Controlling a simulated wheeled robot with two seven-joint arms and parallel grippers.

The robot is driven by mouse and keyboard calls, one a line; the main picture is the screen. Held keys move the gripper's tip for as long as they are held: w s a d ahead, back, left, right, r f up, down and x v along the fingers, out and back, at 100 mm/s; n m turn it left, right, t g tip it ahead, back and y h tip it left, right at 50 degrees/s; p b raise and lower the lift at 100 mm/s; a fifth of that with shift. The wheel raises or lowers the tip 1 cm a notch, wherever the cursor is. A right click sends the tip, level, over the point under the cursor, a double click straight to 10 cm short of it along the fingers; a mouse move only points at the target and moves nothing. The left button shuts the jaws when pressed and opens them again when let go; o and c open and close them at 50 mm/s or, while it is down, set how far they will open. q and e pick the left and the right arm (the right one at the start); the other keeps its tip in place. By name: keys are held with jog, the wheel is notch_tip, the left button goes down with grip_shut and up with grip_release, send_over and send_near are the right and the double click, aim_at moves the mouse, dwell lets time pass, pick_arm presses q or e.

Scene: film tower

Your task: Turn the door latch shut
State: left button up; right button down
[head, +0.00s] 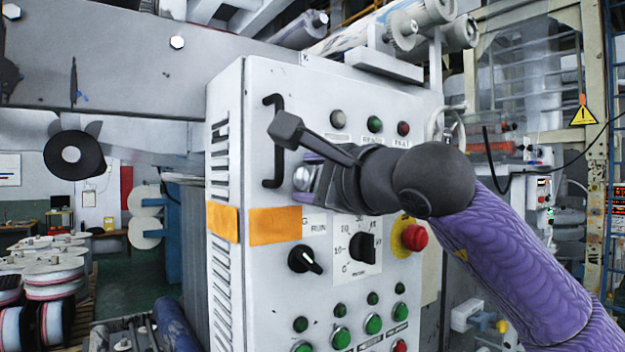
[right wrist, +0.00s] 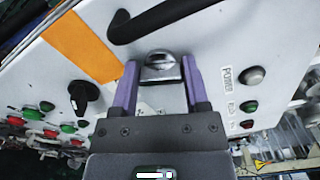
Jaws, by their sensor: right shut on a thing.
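The door latch (head: 301,178) is a small silver knob on the front of the light grey control cabinet (head: 262,90), just right of the black door handle. It also shows in the right wrist view (right wrist: 162,68), as a round metal piece with a raised grip between the purple fingers. My right gripper (head: 308,176) reaches in from the right and is shut on the latch, one finger on each side (right wrist: 158,82). My wrist partly hides the latch in the head view. My left gripper is not in view.
The black door handle (head: 272,140) stands out close beside the latch. An orange strip (head: 274,226), a black selector switch (head: 305,259), a dial (head: 362,248) and a red emergency button (head: 414,237) lie below. Indicator lamps (head: 375,124) sit above. Film rolls (head: 55,277) stand at the left.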

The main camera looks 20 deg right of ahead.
jog(key=shift+f+n, duration=0.1)
jog(key=shift+n, duration=1.7)
jog(key=shift+c, duration=0.4)
grip_release()
